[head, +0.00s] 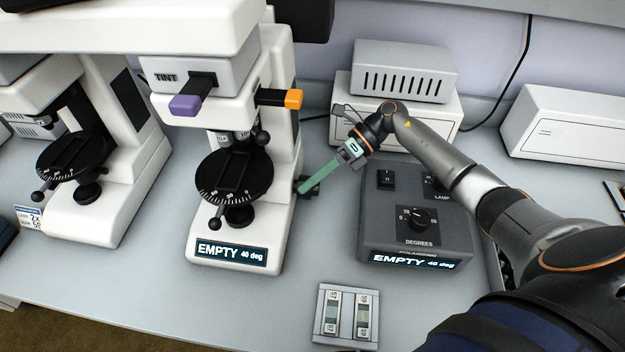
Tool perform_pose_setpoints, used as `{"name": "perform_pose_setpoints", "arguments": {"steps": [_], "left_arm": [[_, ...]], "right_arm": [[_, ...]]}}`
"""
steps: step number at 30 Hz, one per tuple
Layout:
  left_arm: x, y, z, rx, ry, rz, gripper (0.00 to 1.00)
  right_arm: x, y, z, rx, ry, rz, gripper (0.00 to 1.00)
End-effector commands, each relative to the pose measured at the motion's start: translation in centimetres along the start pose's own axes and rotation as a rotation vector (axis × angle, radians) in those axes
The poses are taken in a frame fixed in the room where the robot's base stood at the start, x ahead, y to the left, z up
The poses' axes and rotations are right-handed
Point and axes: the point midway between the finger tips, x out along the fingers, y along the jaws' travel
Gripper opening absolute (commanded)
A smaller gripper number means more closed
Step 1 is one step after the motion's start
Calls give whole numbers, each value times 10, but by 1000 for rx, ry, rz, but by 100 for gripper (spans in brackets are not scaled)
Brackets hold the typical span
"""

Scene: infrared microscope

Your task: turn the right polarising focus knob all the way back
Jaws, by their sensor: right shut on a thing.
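The white microscope (215,245) in the middle has a round black stage and a display reading "EMPTY 40 deg". The dark focus knob (313,184) sticks out low on its right side, partly hidden by my fingers. My right gripper (303,190) reaches in from the right, its long green fingers angled down and left to the knob. It is shut on the knob. The two fingers overlap in this view, so the gap between them cannot be seen. My left gripper is not in view.
A dark grey control box (415,250) with a degrees dial stands right of the knob, below my right forearm. A slide tray (347,340) lies at the front. Another microscope (95,215) stands at left. White vented boxes (405,72) stand behind.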

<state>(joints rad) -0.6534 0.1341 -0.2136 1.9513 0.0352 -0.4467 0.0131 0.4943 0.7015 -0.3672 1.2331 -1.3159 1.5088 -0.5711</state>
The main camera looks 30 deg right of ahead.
Motion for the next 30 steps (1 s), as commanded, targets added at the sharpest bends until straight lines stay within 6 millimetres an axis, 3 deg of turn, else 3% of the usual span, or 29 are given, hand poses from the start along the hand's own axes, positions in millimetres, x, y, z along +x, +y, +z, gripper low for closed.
{"name": "perform_pose_setpoints", "arguments": {"steps": [1,9,19,23,30], "left_arm": [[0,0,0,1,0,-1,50],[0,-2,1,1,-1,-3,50],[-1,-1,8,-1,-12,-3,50],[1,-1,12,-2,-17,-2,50],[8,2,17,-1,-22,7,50]], "right_arm": [[0,0,0,3,1,1,65],[0,0,0,1,0,1,94],[-5,0,0,0,0,-1,94],[-23,-2,0,0,-1,-5,94],[-76,-2,0,0,-3,-5,94]]}}
